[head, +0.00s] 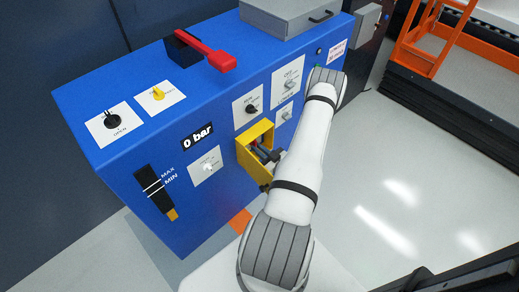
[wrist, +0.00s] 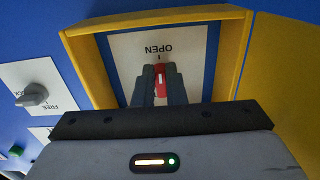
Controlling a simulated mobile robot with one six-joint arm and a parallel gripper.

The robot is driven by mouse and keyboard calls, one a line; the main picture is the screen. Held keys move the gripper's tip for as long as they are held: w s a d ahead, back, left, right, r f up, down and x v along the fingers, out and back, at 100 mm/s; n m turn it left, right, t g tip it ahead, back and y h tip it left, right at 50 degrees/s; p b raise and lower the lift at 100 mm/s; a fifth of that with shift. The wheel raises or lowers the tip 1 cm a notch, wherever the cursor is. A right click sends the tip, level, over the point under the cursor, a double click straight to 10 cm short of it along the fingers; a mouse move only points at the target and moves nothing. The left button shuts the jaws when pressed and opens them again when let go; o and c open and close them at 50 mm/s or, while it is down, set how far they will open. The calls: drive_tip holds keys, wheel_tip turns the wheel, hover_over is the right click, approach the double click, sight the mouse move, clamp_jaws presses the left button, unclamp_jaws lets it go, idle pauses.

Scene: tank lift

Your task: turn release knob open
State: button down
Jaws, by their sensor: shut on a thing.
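The release knob (wrist: 160,80) is a red handle on a white plate (wrist: 183,46) inside a yellow box. The plate reads OPEN, upside down in the wrist view, with a short mark below the word. The knob stands upright in the picture, roughly in line with that mark. My gripper (wrist: 160,88) has its two dark fingers closed on the knob's sides; the fingers hide part of it. In the head view, my gripper (head: 263,153) reaches into the yellow box (head: 243,157) on the front of the blue cabinet, and the knob is barely visible there.
The blue cabinet (head: 115,165) carries a red lever (head: 215,56), a black knob (head: 112,121), a yellow knob (head: 157,94) and a "0 bar" display (head: 198,136). The box's yellow door (wrist: 282,75) stands open beside my gripper. A grey knob (wrist: 32,96) sits left in the wrist view.

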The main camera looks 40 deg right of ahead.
idle(0.3)
drive_tip(key=c, duration=1.5)
unclamp_jaws()
drive_tip(key=shift+s+d, duration=0.2)
drive_tip(key=shift+s, duration=1.75)
drive_tip(key=shift+s+d, duration=0.15)
drive_tip(key=shift+s, duration=1.8)
